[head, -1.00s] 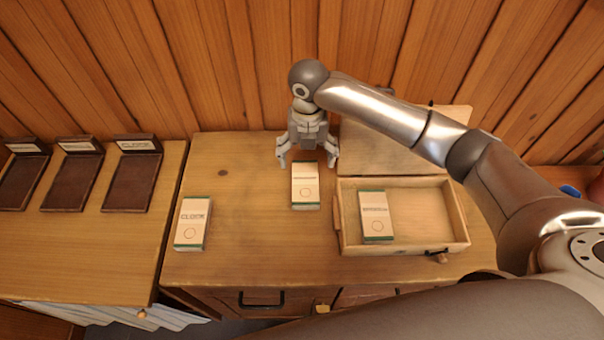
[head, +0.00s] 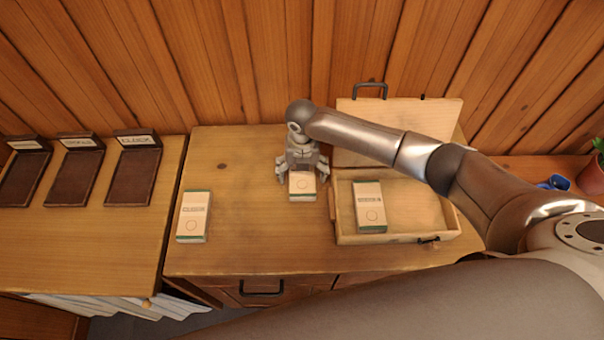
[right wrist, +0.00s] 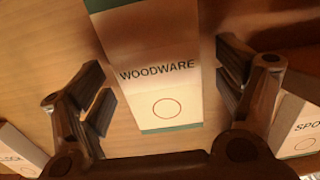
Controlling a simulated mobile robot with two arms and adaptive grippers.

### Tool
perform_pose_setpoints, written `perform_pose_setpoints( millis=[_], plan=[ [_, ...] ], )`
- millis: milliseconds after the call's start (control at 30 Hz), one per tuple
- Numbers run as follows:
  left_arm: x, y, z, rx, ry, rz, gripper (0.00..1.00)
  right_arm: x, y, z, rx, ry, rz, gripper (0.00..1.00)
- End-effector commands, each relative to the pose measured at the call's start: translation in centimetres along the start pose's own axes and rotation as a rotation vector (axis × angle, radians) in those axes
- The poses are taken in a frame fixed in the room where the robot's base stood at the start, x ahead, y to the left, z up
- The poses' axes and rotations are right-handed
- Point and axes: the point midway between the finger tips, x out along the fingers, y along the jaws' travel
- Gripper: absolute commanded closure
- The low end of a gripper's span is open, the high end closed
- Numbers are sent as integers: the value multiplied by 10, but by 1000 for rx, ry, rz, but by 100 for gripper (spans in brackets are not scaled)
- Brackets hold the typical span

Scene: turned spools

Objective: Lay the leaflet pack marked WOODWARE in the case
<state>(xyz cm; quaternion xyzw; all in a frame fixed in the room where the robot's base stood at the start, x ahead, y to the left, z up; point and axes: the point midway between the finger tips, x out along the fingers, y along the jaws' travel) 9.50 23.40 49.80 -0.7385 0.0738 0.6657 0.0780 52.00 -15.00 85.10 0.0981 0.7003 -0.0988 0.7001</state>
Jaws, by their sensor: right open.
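The pack marked WOODWARE (head: 302,192) is a cream block with green ends, lying on the wooden cabinet top left of the case. Its label reads clearly in the right wrist view (right wrist: 158,70). My right gripper (head: 302,182) is open over its far part, one finger on each side. In the right wrist view the pack lies between the open fingers (right wrist: 165,95), with gaps on both sides. The case (head: 415,211) is an open wooden box with its lid (head: 358,125) raised at the back. My left gripper is not in view.
Another pack (head: 369,207), its label starting SPO in the wrist view, lies in the left part of the case; the right part is bare. A pack that reads CLOCK (head: 193,216) lies at left. Dark labelled trays (head: 133,178) stand on the left table. A plant pot (head: 592,178) is far right.

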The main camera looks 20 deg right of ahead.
Motion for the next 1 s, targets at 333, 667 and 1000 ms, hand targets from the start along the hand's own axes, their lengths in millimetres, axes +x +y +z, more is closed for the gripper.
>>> perform_pose_setpoints(
  millis=[333,667,1000],
  plan=[
    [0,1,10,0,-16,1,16,-1,0,0,0,0,1,46],
    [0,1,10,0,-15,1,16,-1,0,0,1,-1,1,70],
    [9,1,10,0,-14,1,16,-15,1,1,0,-3,4,70]
  ],
)
